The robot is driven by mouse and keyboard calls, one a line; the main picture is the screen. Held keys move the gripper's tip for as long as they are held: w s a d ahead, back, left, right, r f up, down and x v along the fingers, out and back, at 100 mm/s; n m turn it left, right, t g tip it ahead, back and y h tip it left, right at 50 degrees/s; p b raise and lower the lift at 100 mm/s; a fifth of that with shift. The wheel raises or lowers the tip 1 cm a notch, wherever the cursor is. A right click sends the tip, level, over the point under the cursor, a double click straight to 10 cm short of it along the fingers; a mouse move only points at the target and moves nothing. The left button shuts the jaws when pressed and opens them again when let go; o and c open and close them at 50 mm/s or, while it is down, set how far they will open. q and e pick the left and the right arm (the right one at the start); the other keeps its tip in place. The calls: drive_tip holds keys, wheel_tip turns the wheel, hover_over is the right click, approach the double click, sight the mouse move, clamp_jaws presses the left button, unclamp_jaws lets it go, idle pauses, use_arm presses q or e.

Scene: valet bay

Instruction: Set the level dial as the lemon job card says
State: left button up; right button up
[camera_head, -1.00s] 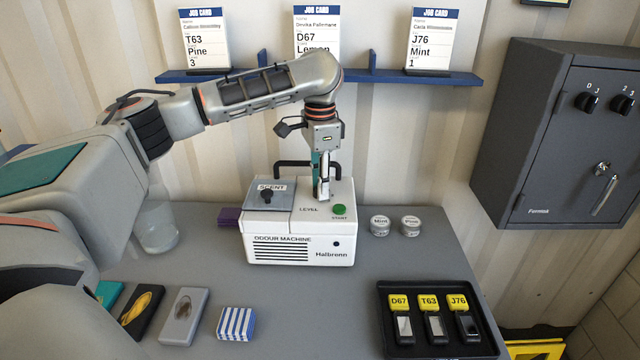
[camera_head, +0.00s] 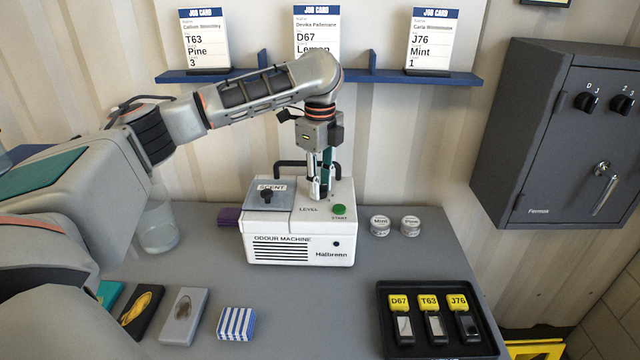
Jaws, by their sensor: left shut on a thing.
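The level dial is hidden by my left gripper (camera_head: 319,190), which points down just above the LEVEL label and is shut on the dial. The lemon job card (camera_head: 316,28) is the middle card on the shelf. It reads D67 and Lemon; its lower part, with any level number, is hidden behind my left arm. My right gripper is not in view.
The Pine card (camera_head: 206,40) reads 3 and the Mint card (camera_head: 433,40) reads 1. Mint and Pine tins (camera_head: 380,225) stand right of the machine. A black tray (camera_head: 388,343) holds tagged key fobs. A glass (camera_head: 158,228) stands at left.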

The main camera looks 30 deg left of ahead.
use_arm(q)
drive_tip(key=shift+m, duration=1)
drive_tip(key=o, duration=1.1)
drive_tip(key=shift+r, duration=0.15)
wheel_tip(320, 180, up, 12)
